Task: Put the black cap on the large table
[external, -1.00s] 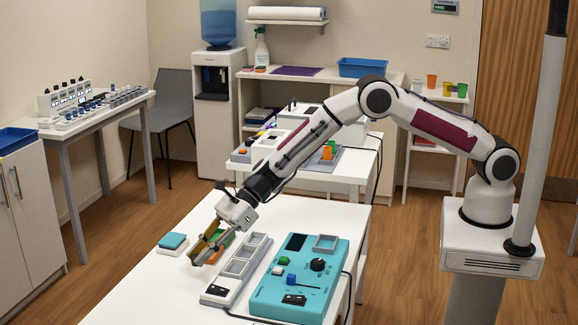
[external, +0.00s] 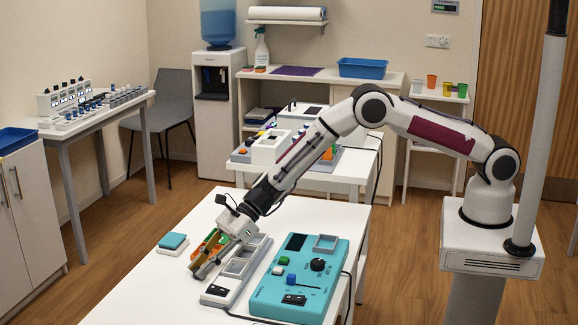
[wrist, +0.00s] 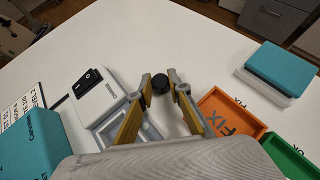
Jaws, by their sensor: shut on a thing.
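The black cap (wrist: 160,83) shows in the wrist view, round and dark, between the tips of my gripper (wrist: 160,90). My gripper is shut on it. In the external view my gripper (external: 199,271) reaches down low over the white large table (external: 140,292), left of the grey charging unit. The cap cannot be made out there. I cannot tell whether the cap touches the tabletop.
The grey charging unit (external: 226,287) and the teal device (external: 300,285) stand right of my gripper. An orange tray (wrist: 230,110) and a green tray (wrist: 288,158) are close by. A teal-topped block (external: 172,241) sits at the left edge. The near-left tabletop is clear.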

